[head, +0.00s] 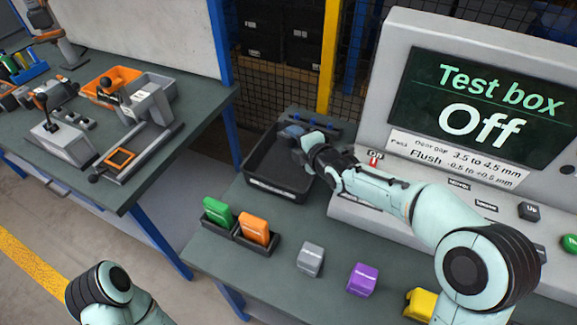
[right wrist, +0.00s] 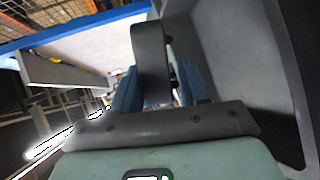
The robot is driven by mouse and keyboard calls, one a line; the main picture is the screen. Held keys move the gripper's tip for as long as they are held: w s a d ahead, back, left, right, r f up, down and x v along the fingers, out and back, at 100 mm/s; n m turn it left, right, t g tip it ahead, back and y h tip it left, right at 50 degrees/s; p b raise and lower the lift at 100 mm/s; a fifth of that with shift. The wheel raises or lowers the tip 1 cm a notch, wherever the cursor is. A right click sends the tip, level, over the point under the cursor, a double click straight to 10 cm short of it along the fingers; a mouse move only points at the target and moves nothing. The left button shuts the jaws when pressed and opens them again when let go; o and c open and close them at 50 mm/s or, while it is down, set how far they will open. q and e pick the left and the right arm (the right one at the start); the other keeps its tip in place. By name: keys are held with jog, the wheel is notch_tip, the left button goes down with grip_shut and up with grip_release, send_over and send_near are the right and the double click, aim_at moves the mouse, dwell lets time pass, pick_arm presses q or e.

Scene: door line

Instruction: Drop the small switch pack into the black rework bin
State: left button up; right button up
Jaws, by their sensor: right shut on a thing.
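The black rework bin (head: 262,186) sits at the back left corner of the near bench, with a white label on its front wall. My right gripper (head: 292,133) is over the far part of this bin, its arm coming in from the right. In the right wrist view a dark grey piece (right wrist: 150,55), which looks like the switch pack, stands between the blue fingers, and the gripper is shut on it. In the head view the gripper mostly hides the piece. I cannot tell how high it is above the bin floor. My left gripper is out of view.
A test box (head: 480,105) reading "Off" stands right of the bin. Green (head: 217,211) and orange (head: 254,229) blocks sit in small black holders in front. Grey (head: 310,258), purple (head: 362,279) and yellow (head: 421,303) blocks lie along the bench. Another bench (head: 150,165) stands left, across a gap.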

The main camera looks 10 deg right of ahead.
jog(key=o, duration=1.2)
jog(key=shift+c, duration=0.2)
jog(key=v, duration=1.3)
jog(key=shift+s, duration=0.15)
